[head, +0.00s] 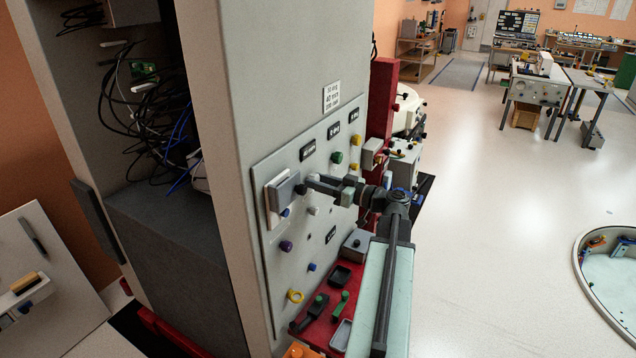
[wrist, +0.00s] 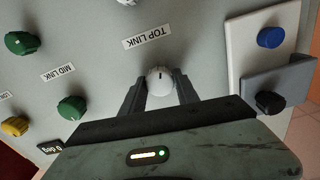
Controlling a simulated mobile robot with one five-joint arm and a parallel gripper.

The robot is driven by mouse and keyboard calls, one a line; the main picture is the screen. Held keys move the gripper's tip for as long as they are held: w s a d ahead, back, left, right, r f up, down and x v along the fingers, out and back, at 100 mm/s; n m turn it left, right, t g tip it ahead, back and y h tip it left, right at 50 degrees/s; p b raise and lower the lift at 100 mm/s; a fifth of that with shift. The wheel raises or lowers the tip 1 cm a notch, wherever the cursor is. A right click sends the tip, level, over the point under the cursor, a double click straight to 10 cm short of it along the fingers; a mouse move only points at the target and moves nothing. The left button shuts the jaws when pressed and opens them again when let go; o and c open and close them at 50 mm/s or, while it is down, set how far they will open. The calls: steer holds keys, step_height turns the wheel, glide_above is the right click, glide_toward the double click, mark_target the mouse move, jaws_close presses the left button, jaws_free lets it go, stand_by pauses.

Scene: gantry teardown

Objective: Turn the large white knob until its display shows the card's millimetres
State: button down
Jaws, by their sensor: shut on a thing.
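The white knob (wrist: 159,82), with a dark pointer line, stands on the grey panel (wrist: 205,60) beside the label TOP LINK (wrist: 147,37), which appears upside down in the wrist view. My gripper (wrist: 160,88) has one finger on each side of this knob and is shut on it. In the head view, my gripper (head: 316,184) reaches the panel's left part and hides the knob. The card (head: 331,96) hangs above the panel; its small lines of text are too blurred to read surely. A dark display (head: 308,149) sits above the gripper, its value unreadable.
A grey plate with a black knob (wrist: 270,103) and a blue knob (wrist: 270,37) on a white plate are close beside my gripper. Green knobs (wrist: 72,107) and a yellow knob (wrist: 15,126) lie on the other side. A red tray (head: 322,335) is below the panel.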

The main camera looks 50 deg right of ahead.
steer(key=shift+f, duration=0.15)
steer(key=c, duration=0.9)
jaws_free()
steer(key=shift+s, duration=0.1)
steer(key=v, duration=0.7)
steer(key=shift+s, duration=0.35)
